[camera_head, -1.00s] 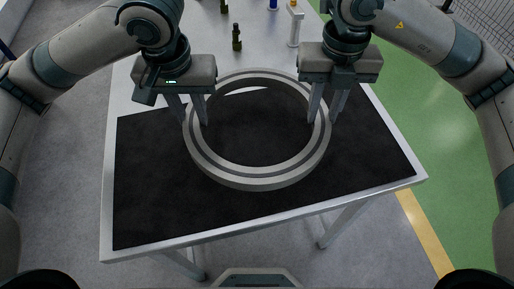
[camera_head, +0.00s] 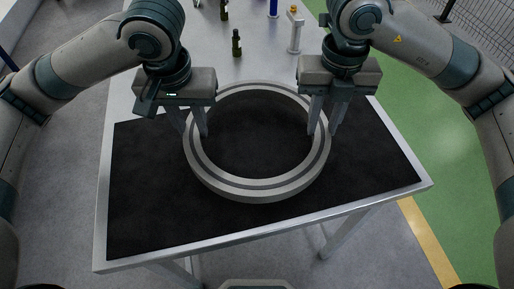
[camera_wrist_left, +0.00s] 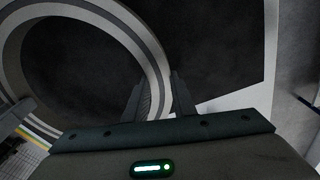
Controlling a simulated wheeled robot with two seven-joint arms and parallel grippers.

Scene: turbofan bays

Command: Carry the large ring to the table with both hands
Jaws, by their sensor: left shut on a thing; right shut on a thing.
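The large grey ring (camera_head: 257,188) is over the black mat (camera_head: 150,215) of the table (camera_head: 230,238) in the head view. Whether it touches the mat or hangs just above it, I cannot tell. My left gripper (camera_head: 194,133) is shut on the ring's left side, one finger inside and one outside the rim. My right gripper (camera_head: 322,131) is shut on its right side in the same way. In the left wrist view the ring (camera_wrist_left: 150,62) passes between the fingers of my left gripper (camera_wrist_left: 160,95).
Small dark green bottle-like items (camera_head: 236,43) and a white post-like item with an orange top (camera_head: 295,30) stand on the grey surface behind the mat. Green floor with a yellow stripe (camera_head: 425,235) lies to the right.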

